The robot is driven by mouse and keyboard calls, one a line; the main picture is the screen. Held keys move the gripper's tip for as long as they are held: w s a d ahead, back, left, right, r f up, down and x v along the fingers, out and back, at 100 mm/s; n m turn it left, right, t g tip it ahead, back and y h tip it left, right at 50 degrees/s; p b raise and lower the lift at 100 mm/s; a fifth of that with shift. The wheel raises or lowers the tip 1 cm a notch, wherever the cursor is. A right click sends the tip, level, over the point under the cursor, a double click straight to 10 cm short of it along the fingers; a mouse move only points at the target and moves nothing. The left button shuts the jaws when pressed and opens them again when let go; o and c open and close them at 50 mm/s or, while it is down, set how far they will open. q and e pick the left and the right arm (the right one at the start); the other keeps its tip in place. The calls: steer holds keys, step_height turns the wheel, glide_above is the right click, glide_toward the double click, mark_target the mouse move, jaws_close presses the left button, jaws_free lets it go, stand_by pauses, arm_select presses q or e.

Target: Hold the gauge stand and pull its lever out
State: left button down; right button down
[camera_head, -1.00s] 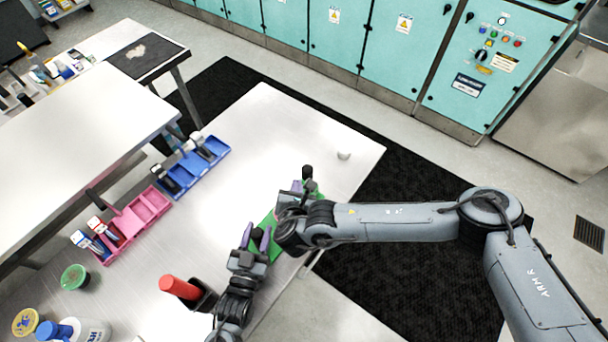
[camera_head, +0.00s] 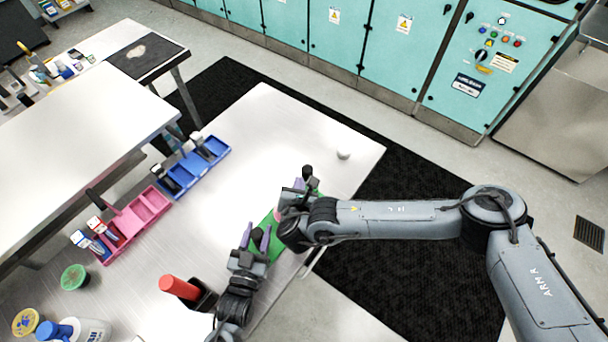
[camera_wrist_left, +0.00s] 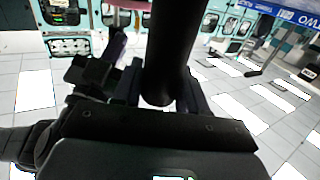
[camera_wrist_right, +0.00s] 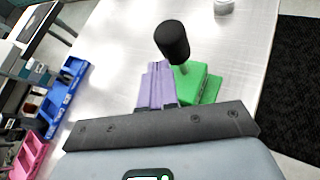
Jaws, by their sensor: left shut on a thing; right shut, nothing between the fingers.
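The gauge stand is a green block (camera_head: 267,234) on the metal table, partly hidden by both my grippers. An upright black knob (camera_head: 307,172) on a thin metal rod stands at its far end; it shows clearly in the right wrist view (camera_wrist_right: 172,40). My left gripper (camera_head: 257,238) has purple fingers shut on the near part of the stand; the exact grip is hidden. In the left wrist view a large black cylinder (camera_wrist_left: 172,50) covers the middle. My right gripper (camera_wrist_right: 160,85) is shut and empty, its purple fingers just left of the rod and green block.
A red-topped cylinder in a black holder (camera_head: 180,288) stands left of my left gripper. A blue bin (camera_head: 195,165), a pink bin (camera_head: 135,215) and a green-topped container (camera_head: 74,277) line the left side. A small white object (camera_head: 343,154) lies beyond the stand. The table's middle is clear.

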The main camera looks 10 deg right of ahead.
mark_target(309, 174)
steer(key=shift+w+d, duration=1.6)
steer(key=shift+d, duration=0.1)
stand_by(2.1)
stand_by(0.4)
steer(key=shift+s+a, duration=2)
steer(key=shift+a, duration=0.1)
steer(key=shift+s+a, duration=1.75)
steer(key=shift+a, duration=0.05)
arm_select(q)
steer(key=c, duration=0.6)
jaws_free()
steer(key=shift+c, duration=0.2)
